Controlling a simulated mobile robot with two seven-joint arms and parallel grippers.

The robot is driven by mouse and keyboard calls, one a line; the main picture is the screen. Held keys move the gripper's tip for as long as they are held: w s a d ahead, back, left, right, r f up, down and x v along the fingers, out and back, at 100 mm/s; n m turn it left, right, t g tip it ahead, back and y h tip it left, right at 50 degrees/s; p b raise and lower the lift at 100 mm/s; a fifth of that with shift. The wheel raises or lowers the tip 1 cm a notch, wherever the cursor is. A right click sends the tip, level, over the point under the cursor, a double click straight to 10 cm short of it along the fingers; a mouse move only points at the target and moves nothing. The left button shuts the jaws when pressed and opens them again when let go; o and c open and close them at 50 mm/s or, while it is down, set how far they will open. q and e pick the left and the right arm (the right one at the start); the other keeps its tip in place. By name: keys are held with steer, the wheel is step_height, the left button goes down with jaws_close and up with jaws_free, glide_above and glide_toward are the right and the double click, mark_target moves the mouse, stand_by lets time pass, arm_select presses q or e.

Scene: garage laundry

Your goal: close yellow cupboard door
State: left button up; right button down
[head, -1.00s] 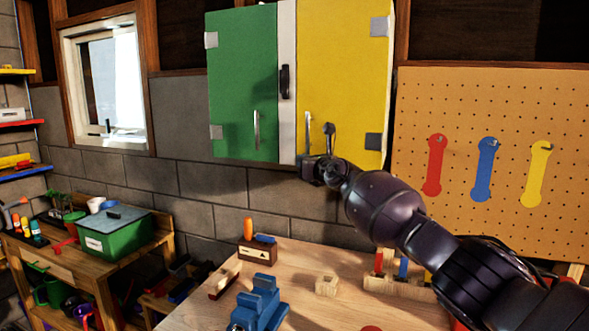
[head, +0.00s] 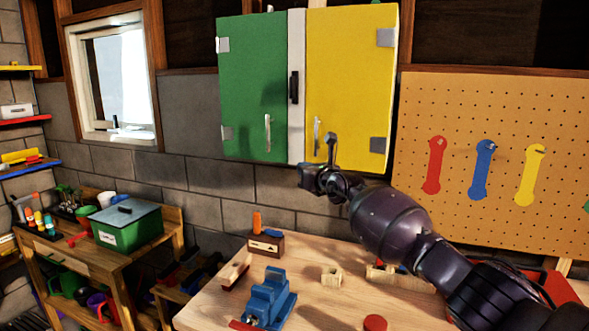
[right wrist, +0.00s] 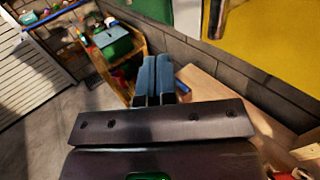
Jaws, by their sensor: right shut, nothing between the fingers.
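The yellow cupboard door (head: 352,85) is the right-hand door of the wall cupboard in the head view. It looks flat against the cupboard front, with no clear gap at its left edge by the pale centre strip (head: 297,60). Its upright metal handle (head: 317,135) is near its lower left corner. My right gripper (head: 304,173) is just below the door's lower left corner, pointing left; I cannot tell whether it touches the door. In the right wrist view its fingers (right wrist: 155,78) are together and empty, with the yellow door at upper right. My left gripper is out of view.
The green door (head: 255,90) beside it looks shut. Below is a wooden workbench (head: 215,310) with a blue vise (head: 265,298) and small blocks. A pegboard (head: 510,110) hangs at right. A lower bench with a green box (head: 128,228) stands at left.

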steer(key=shift+s+a+b, duration=0.95)
steer(key=shift+s+a, duration=0.25)
steer(key=shift+s, duration=2.4)
steer(key=s+r+m+t+y, duration=0.3)
steer(key=s+r+m+y, duration=0.3)
steer(key=r+m, duration=0.3)
steer(key=s+d+f+m+h, duration=0.45)
steer(key=d+f+m, duration=0.25)
steer(key=f+m, duration=0.25)
steer(key=s+d+f+m+t+h, duration=0.1)
steer(key=s+d+f+m+h, duration=0.2)
steer(key=d+f+m+h, duration=0.5)
steer(key=s+d+f+m+h, duration=0.1)
steer(key=s+d+f+m, duration=0.4)
steer(key=f+m, duration=0.65)
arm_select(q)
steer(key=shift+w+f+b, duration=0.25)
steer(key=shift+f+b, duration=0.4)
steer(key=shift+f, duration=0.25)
arm_select(e)
steer(key=s+d+f+m+g+h, duration=0.1)
steer(key=s+d+f, duration=0.4)
steer(key=s+f, duration=0.8)
steer(key=s+d+f+m+g+h, duration=0.2)
steer(key=s+d+f+g, duration=0.4)
steer(key=s+f, duration=0.8)
steer(key=shift+s+f+m, duration=0.15)
steer(key=shift+s+m, duration=0.35)
steer(key=shift+s, duration=0.15)
